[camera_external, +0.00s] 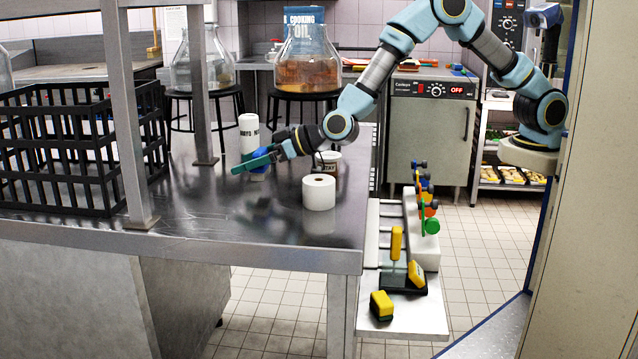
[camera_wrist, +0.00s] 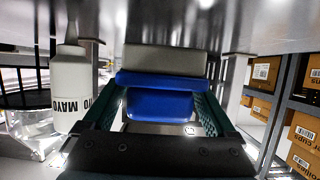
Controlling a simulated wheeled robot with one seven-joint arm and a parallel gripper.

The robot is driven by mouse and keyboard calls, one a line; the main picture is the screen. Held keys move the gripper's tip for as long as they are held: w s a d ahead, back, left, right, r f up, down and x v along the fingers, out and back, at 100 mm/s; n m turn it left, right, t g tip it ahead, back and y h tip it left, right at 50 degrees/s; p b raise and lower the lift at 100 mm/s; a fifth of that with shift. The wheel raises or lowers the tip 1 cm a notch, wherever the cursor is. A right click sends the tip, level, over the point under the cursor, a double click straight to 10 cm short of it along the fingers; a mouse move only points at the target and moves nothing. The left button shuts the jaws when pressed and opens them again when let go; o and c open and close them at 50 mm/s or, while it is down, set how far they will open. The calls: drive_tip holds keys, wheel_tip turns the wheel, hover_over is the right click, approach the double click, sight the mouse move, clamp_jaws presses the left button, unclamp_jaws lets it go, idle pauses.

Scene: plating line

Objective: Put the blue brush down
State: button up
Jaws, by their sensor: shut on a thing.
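The blue brush (camera_wrist: 160,104) is between the green fingers of my gripper (camera_wrist: 158,92) in the wrist view. My gripper is shut on the brush. The fingers hide much of the brush in the external view, and I cannot tell whether it touches the table.
A white mayo bottle (camera_external: 249,133) stands close behind my gripper. A labelled tub (camera_external: 327,163) and a white paper roll (camera_external: 318,191) stand to the right. A black crate (camera_external: 75,150) and a steel post (camera_external: 130,120) are left. The front middle tabletop is clear.

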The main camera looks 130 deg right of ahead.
sight(252, 189)
wheel_tip(252, 189, down, 3)
drive_tip(key=shift+r+p, duration=0.1)
drive_tip(key=shift+p, duration=0.2)
drive_tip(key=shift+s+a+f+b, duration=0.1)
drive_tip(key=shift+s+f+b, duration=0.05)
drive_tip(key=shift+f+b, duration=0.55)
drive_tip(key=o, duration=1.1)
drive_tip(key=shift+s+f, duration=0.1)
drive_tip(key=shift+f, duration=0.15)
drive_tip(key=shift+c, duration=0.2)
drive_tip(key=shift+r+p, duration=0.3)
drive_tip(key=shift+p, duration=0.05)
drive_tip(key=v, duration=0.4)
drive_tip(key=r+b+v, duration=0.1)
drive_tip(key=v, duration=0.3)
drive_tip(key=b+v, duration=0.1)
drive_tip(key=v, duration=0.3)
drive_tip(key=shift+w+r, duration=0.15)
drive_tip(key=shift+w, duration=0.15)
